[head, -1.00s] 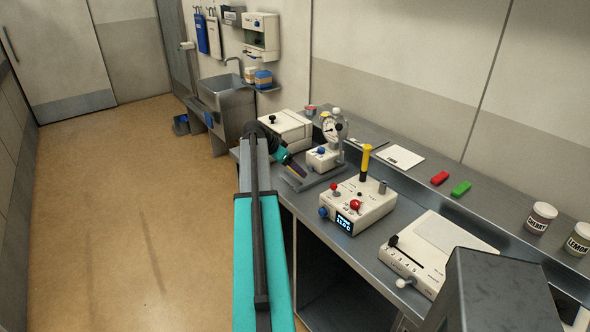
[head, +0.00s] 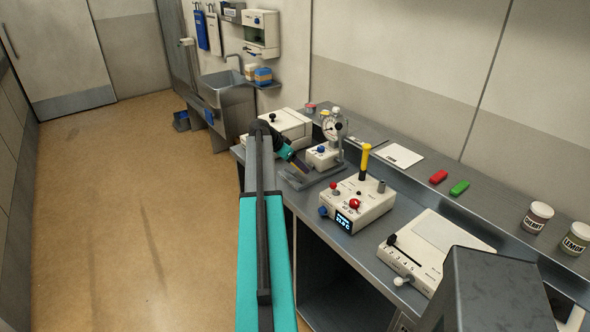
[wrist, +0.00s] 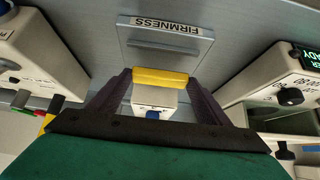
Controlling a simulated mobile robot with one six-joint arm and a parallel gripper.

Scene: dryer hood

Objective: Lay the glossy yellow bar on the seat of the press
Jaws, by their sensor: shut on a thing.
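The glossy yellow bar (wrist: 160,77) lies crosswise between the two dark fingers of my gripper (wrist: 161,82) in the wrist view, held at its ends. In the head view my gripper (head: 298,165) is beside the press, and the bar there is too small to make out well. The press (head: 322,157) is a white block with a blue knob, a round gauge and a grey base. In the wrist view its white block (wrist: 153,100) is partly hidden behind the bar, and a FIRMNESS label (wrist: 166,25) lies beyond. Whether the bar touches the seat cannot be told.
A white control box (head: 357,204) with a yellow-topped lever and red knobs stands right of the press. A white lidded box (head: 287,130) stands close behind my gripper.

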